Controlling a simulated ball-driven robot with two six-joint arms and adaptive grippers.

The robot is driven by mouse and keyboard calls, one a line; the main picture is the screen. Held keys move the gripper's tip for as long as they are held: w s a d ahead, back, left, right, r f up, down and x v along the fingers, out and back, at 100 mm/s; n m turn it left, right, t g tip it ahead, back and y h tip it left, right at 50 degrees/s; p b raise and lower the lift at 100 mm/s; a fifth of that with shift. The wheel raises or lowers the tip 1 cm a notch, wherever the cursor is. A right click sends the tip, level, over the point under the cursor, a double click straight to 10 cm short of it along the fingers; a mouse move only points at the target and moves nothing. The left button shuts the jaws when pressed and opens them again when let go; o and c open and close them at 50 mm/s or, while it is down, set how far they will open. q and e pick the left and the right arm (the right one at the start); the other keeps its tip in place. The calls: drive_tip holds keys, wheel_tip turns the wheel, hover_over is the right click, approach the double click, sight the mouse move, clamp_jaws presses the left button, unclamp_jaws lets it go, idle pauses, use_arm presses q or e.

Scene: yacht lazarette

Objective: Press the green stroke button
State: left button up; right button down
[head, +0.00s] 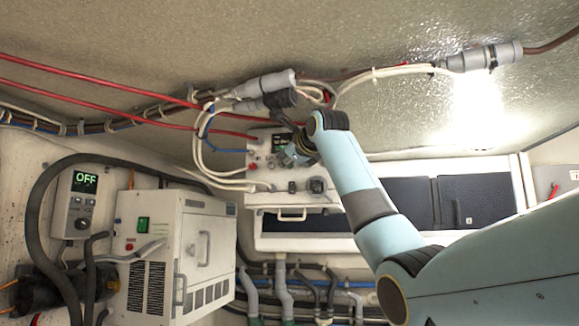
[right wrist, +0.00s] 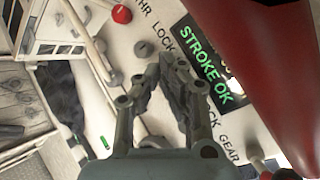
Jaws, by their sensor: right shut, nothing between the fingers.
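The white control panel (head: 315,185) is on the back wall in the head view. In the right wrist view its face (right wrist: 145,20) carries the labels THR, LOCK and GEAR, and a lit display (right wrist: 205,78) reading STROKE OK in green. My right gripper (head: 292,152) is in front of the panel. In the right wrist view its fingers (right wrist: 168,66) are shut and empty, pointing at the panel beside the display. I cannot make out the green stroke button; the fingers hide part of the panel. My left gripper is not in view.
A red knob (right wrist: 121,14) and a grey knob (right wrist: 143,48) sit near the fingers. A large dark red shape covers the wrist view's upper right. Cables and grey connectors (head: 265,86) hang above the panel. A white cabinet (head: 180,250) with a green switch (head: 143,224) stands lower left.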

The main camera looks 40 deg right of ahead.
drive_tip(key=shift+a, duration=0.1)
drive_tip(key=shift+s+a+f+b, duration=0.15)
drive_tip(key=shift+s+a+b, duration=0.1)
drive_tip(key=shift+s+b, duration=0.1)
drive_tip(key=shift+s+a, duration=0.15)
drive_tip(key=shift+a, duration=0.1)
drive_tip(key=shift+s+a+b, duration=1)
drive_tip(key=shift+s+a, duration=0.6)
drive_tip(key=shift+a, duration=0.3)
